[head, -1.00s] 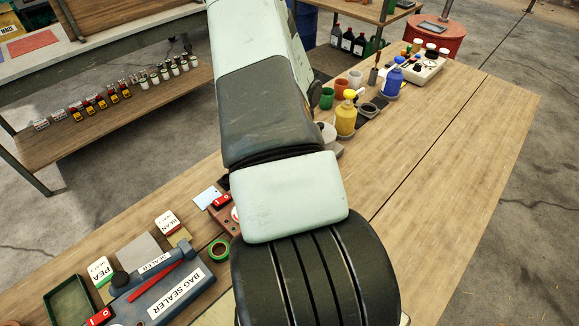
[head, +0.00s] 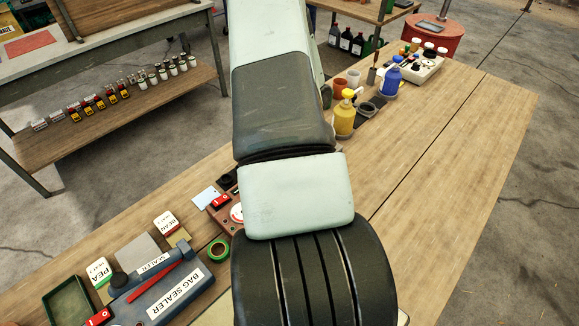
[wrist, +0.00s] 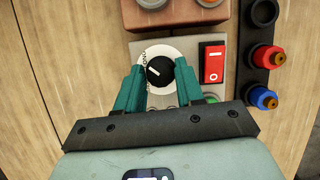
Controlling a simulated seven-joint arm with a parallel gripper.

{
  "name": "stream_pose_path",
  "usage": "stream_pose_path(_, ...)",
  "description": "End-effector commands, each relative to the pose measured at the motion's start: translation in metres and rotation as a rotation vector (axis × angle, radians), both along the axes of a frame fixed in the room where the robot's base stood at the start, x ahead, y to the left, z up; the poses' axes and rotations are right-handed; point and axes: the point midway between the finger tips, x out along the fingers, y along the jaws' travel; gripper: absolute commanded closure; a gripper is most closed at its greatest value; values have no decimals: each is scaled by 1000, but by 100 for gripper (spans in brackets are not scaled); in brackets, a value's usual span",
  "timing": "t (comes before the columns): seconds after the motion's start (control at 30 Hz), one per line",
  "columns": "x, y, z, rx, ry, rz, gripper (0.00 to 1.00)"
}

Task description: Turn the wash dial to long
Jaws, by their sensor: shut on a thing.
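In the wrist view the wash dial is a black knob (wrist: 161,73) with a white pointer mark, on a round white face (wrist: 172,50). Small dark lettering shows on the face at the upper left of the knob; I cannot read it surely. My gripper (wrist: 159,68) has its two teal fingers on either side of the knob, shut on it. The pointer mark lies on the left part of the knob, slanting. The lower part of the face is partly hidden by the fingers. In the head view my arm hides the gripper.
Beside the dial is a red rocker switch (wrist: 214,62) on the grey panel. Red (wrist: 258,60) and blue (wrist: 262,98) fittings stand further right. A brown block (wrist: 178,14) lies above. In the head view a bag sealer (head: 165,285) and a yellow bottle (head: 344,120) flank my arm.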

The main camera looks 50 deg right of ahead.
Motion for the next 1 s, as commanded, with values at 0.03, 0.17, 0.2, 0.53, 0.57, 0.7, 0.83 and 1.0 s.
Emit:
stream_pose_path(0.03,0,0,0,1,0,-3,93)
stream_pose_path(0.17,0,1,0,1,0,-2,54)
stream_pose_path(0.2,0,1,0,1,0,-2,47)
stream_pose_path(0.53,0,0,0,0,0,-1,39)
stream_pose_path(0.57,0,0,1,0,-1,0,39)
stream_pose_path(0.7,1,-6,14,-2,-3,0,39)
stream_pose_path(0.83,2,-16,38,-4,-5,0,39)
stream_pose_path(1.0,3,-29,69,-3,-4,-2,39)
